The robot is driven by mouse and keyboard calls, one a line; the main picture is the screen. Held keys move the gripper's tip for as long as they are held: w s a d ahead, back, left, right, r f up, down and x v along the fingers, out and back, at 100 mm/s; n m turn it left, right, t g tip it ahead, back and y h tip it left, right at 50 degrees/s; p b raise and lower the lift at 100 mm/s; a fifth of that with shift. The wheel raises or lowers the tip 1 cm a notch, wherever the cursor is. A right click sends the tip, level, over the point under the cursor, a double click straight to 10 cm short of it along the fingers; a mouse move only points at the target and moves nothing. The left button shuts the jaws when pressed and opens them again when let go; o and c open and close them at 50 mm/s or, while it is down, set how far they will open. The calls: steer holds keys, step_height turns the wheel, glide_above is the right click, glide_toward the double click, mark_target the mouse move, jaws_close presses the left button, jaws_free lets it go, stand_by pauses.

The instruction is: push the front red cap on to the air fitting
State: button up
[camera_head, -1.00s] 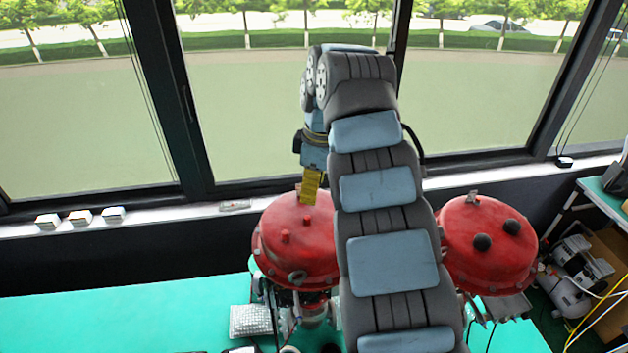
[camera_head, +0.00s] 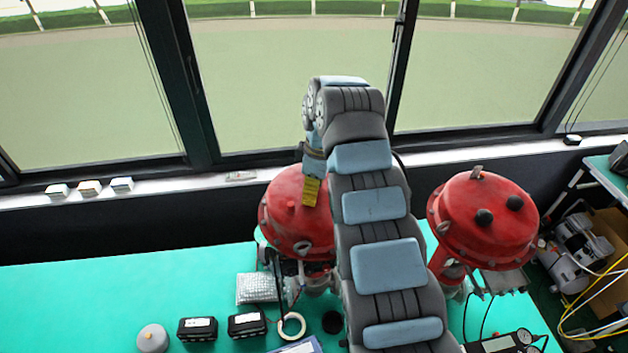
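A red domed valve actuator (camera_head: 280,225) stands on the left behind my arm, which covers its right side. A small red knob-like cap (camera_head: 291,206) stands on its dome. I cannot tell whether this is the front cap, and no air fitting can be made out. My gripper (camera_head: 311,191) is at the end of the wrist above this dome; only a yellow part of it shows. Its fingertips cannot be made out, nor whether it touches the dome or holds anything.
A second red actuator (camera_head: 484,222) with two black knobs stands to the right of my arm. On the green table (camera_head: 100,290) lie black boxes (camera_head: 198,329), a white tape ring (camera_head: 292,326), a grey round part (camera_head: 152,339) and a bubble-wrap pack (camera_head: 257,288). The table's left is clear.

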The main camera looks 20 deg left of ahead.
jaws_close()
stand_by(0.8)
